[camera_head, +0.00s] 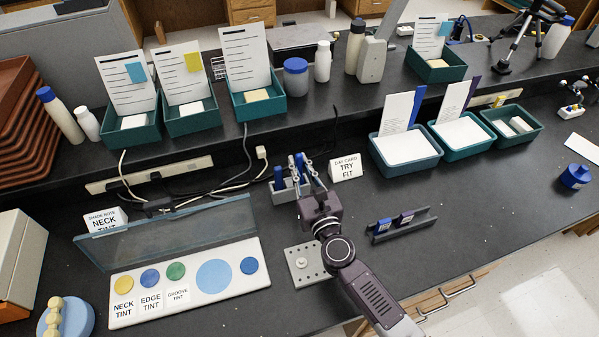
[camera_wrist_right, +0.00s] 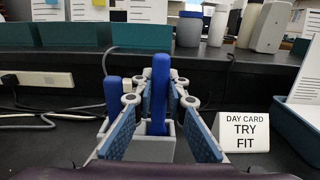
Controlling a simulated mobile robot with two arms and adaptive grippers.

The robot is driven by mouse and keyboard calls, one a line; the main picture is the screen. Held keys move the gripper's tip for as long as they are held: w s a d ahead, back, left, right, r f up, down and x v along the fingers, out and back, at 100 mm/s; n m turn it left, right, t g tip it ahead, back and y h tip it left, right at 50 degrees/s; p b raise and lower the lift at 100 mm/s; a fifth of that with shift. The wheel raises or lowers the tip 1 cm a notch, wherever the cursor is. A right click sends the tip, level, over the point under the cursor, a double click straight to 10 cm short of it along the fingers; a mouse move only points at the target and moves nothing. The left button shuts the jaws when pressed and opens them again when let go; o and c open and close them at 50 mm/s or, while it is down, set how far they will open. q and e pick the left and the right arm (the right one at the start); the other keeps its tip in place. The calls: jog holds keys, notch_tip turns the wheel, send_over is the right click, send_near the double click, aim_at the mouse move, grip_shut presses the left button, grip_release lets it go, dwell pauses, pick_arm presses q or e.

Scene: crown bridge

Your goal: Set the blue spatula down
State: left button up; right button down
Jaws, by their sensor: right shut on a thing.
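My right gripper (camera_head: 303,180) is at the grey holder (camera_head: 280,194) in the middle of the bench. Its fingers, seen close in the right wrist view (camera_wrist_right: 158,115), are shut on the upright blue spatula (camera_wrist_right: 161,88), whose handle also shows in the head view (camera_head: 299,159). The spatula's lower end is hidden in or behind the grey holder (camera_wrist_right: 145,150), so I cannot tell whether it rests there. A second blue handle (camera_wrist_right: 112,100) stands upright in the holder, just left of the held one. My left gripper is not in view.
A "DAY CARD TRY FIT" sign (camera_head: 346,168) stands close right of the holder. A grey rack (camera_head: 405,228) with small blue and purple items lies farther right. A perforated plate (camera_head: 304,265) and a tint palette (camera_head: 190,284) with a raised clear lid (camera_head: 165,232) lie nearer. Cables (camera_head: 215,187) run behind.

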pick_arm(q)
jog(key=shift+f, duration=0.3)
pick_arm(e)
jog(key=shift+f, duration=0.35)
jog(key=shift+f, duration=0.1)
jog(key=c, duration=1.9)
grip_release()
jog(key=shift+c, duration=0.2)
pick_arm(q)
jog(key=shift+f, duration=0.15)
pick_arm(e)
jog(key=shift+s+d, duration=0.1)
jog(key=shift+s, duration=0.25)
pick_arm(q)
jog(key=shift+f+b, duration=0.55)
jog(key=shift+b, duration=0.15)
pick_arm(e)
jog(key=v, duration=1.1)
jog(key=shift+s, duration=0.15)
